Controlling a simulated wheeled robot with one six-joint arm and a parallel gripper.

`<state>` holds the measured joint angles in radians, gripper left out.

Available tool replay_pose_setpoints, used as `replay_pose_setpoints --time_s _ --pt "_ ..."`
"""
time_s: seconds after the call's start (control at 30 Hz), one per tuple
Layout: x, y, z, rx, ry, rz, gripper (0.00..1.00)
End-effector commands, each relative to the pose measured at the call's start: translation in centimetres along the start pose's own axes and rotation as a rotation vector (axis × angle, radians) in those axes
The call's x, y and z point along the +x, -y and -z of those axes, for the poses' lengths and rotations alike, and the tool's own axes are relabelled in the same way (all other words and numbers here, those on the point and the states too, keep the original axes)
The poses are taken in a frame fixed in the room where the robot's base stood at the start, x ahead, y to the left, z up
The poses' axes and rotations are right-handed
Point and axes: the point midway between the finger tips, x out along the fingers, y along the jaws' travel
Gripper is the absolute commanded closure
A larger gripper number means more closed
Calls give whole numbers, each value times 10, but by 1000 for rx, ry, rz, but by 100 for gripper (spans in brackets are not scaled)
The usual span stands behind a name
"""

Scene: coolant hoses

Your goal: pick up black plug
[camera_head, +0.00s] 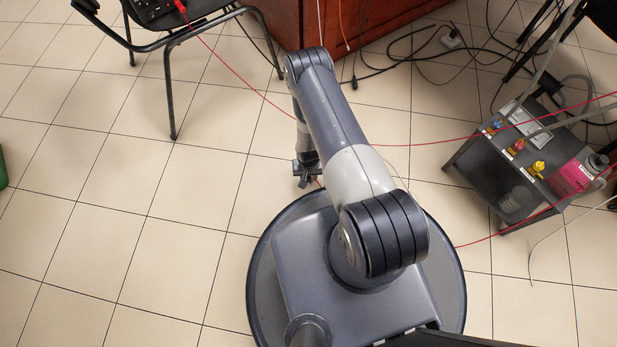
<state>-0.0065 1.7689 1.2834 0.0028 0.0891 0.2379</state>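A small black plug (354,83) appears to lie on the tiled floor in front of the red-brown cabinet, at the end of a black cable. It is small, and its exact shape is hard to make out. My gripper (307,181) hangs pointing down beside my round base, below and left of the plug in the picture and well apart from it. Its fingers are too small and dark to show whether they are open or shut, and no held object can be made out.
A chair (173,90) stands at the upper left.

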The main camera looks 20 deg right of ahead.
Motion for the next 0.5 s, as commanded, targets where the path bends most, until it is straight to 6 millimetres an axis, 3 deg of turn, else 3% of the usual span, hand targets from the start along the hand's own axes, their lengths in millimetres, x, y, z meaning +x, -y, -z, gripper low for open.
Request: replay_pose_setpoints --time_s 0.37,0.5 --pt "0 0 0 0 0 0 99" --pt "0 0 0 0 0 0 100"
